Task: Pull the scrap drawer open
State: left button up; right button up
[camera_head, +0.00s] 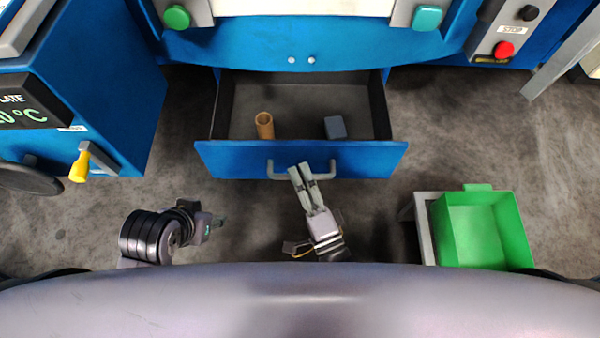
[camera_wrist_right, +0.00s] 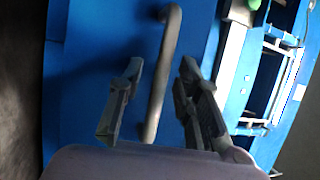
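The blue scrap drawer (camera_head: 240,160) stands pulled out under the blue machine in the head view, with its dark inside showing. Its grey bar handle (camera_head: 325,174) is on the front face; it also shows in the right wrist view (camera_wrist_right: 163,75). My right gripper (camera_head: 299,172) is at the left part of the handle. In the right wrist view its fingers (camera_wrist_right: 160,85) are apart, one on each side of the bar, with gaps visible. My left gripper (camera_head: 218,222) is low at the left, away from the drawer; its fingers are too small to judge.
A tan tube (camera_head: 264,125) and a blue-grey block (camera_head: 335,127) lie in the drawer. A green bin (camera_head: 472,232) stands at the right on a grey stand. A blue unit with a yellow lever (camera_head: 80,166) stands at the left. Floor between is clear.

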jog(key=v, duration=1.1)
